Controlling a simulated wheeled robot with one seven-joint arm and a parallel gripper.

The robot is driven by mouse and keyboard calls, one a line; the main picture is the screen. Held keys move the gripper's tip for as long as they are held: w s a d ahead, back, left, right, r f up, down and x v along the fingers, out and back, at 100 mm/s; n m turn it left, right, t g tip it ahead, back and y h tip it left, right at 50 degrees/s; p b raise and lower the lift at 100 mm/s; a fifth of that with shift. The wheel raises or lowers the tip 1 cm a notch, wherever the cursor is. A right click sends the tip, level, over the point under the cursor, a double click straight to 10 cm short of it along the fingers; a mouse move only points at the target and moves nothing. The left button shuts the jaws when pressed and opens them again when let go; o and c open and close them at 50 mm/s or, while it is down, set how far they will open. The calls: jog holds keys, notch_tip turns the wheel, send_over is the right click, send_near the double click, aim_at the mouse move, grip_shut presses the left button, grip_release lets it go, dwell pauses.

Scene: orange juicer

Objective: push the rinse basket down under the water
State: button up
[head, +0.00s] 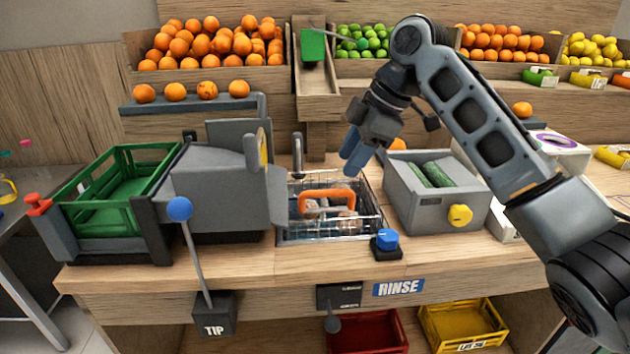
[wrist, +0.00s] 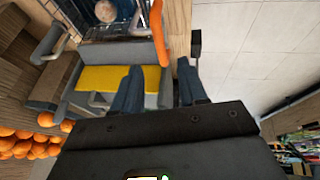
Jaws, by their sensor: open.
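The rinse basket (head: 295,228) is a wire basket with a thick orange handle (head: 327,203), set in a sink opening in the wooden counter. Pale round things show inside it, but the water level is hard to tell. In the wrist view the orange handle (wrist: 166,35) and part of the wire basket (wrist: 88,22) show at the top. My gripper (head: 355,150) has blue fingers pointing down, above and to the back right of the basket, apart from it. In the wrist view my gripper (wrist: 160,75) is open, with nothing between its fingers.
A grey box with green rollers (head: 438,174) and a yellow knob stands right of the sink. A grey machine (head: 215,190) and green crate (head: 120,190) stand left. A blue knob (head: 387,238) sits at the sink's front right. A faucet (head: 298,155) rises behind.

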aim_at(330, 191)
jog(key=p+x, duration=0.1)
jog(key=x, duration=0.6)
jog(key=shift+a+f, duration=0.15)
jog(key=shift+f, duration=0.15)
grip_shut()
dwell(0.4)
